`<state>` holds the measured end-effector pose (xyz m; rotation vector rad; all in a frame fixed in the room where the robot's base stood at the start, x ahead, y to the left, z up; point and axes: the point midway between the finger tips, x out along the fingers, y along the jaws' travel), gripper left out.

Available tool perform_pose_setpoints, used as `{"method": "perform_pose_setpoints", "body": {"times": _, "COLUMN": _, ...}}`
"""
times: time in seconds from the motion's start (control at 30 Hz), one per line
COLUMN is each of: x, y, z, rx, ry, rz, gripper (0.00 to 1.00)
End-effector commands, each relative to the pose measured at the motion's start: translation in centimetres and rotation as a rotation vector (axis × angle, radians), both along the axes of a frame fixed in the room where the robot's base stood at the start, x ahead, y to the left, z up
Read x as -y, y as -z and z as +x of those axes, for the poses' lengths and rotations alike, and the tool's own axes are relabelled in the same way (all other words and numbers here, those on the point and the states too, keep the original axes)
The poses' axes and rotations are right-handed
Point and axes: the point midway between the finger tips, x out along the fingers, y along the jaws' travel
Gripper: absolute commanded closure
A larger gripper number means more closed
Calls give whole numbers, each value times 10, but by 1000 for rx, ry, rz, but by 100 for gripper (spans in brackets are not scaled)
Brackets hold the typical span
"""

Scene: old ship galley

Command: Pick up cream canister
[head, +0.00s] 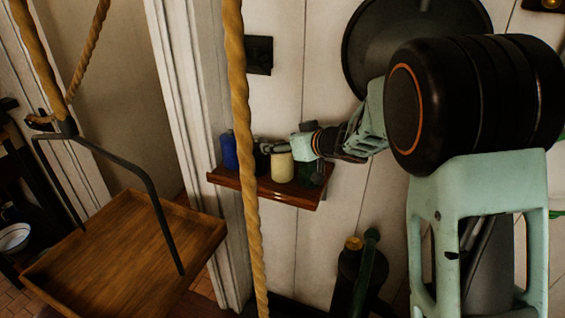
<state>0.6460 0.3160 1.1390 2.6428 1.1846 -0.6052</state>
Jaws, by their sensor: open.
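The cream canister (282,168) stands upright on a small reddish-brown wall shelf (262,187) in the head view. My gripper (277,149) reaches in from the right at the height of the canister's top. Its dark fingers show at the canister's upper edge and appear open. They are small and dark here, so I cannot tell whether they touch the canister or surround it. A blue container (229,151) stands left of the canister on the same shelf. A dark green container (312,174) stands right of it, below my wrist, partly hidden.
A thick rope (238,110) hangs in front of the shelf, crossing between the blue container and the canister. A hanging wooden tray (125,255) is at lower left. A dark round pan (385,35) hangs above. Dark bottles (357,275) stand below the shelf.

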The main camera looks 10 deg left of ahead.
Motion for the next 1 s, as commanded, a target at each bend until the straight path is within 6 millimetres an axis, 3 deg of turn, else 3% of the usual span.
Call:
{"method": "perform_pose_setpoints", "body": {"times": 0.1, "x": 0, "y": 0, "z": 0, "rx": 0, "ry": 0, "rz": 0, "gripper": 34}}
{"method": "perform_pose_setpoints", "body": {"times": 0.7, "x": 0, "y": 0, "z": 0, "rx": 0, "ry": 0, "rz": 0, "gripper": 100}}
{"method": "perform_pose_setpoints", "body": {"times": 1.0, "x": 0, "y": -2, "z": 0, "rx": 3, "ry": 0, "rz": 2, "gripper": 100}}
